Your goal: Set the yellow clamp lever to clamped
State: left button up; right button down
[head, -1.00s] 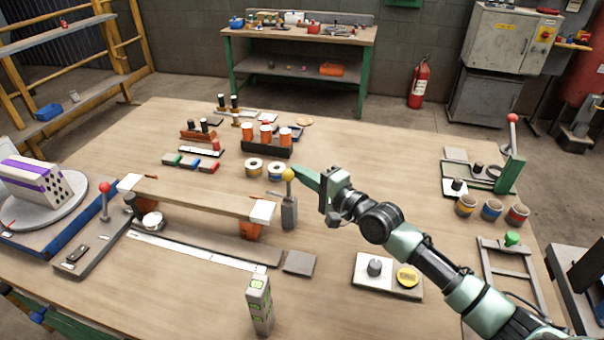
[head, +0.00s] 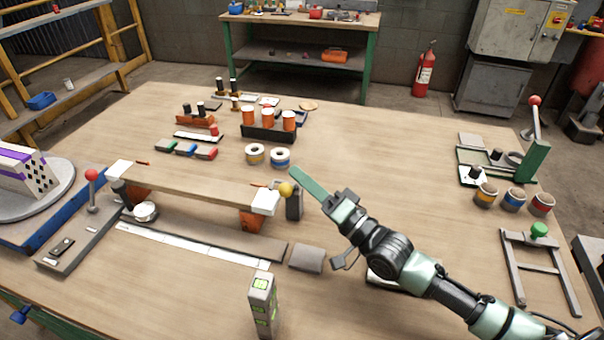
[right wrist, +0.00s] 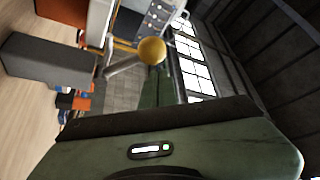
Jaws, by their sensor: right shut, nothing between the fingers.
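The yellow clamp lever's round knob (head: 285,190) sits low beside the top of its dark grey post (head: 295,205), at the right end of the long plank. In the right wrist view the knob (right wrist: 152,50) is on a short grey rod (right wrist: 124,66) running out from the grey post (right wrist: 48,60). The lever looks tipped over rather than upright. My right gripper (head: 298,175) is shut and empty, its green fingers just above and right of the knob. A small gap seems to show between them. My left gripper is out of view.
The plank (head: 195,188) with white end pieces (head: 265,202) lies left of the post. A red-knobbed lever (head: 92,176) stands at the far left. Tape rolls (head: 280,157) lie behind, a levelled grey block (head: 262,300) in front. Bare table shows right of my gripper.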

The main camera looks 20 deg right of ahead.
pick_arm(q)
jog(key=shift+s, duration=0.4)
pick_arm(e)
jog(key=shift+s+a+f, duration=0.3)
jog(key=shift+s+f, duration=0.1)
jog(key=shift+s, duration=0.15)
jog(key=shift+s+f, duration=0.1)
jog(key=shift+f, duration=0.1)
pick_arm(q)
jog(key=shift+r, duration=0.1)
pick_arm(e)
jog(key=shift+r, duration=0.1)
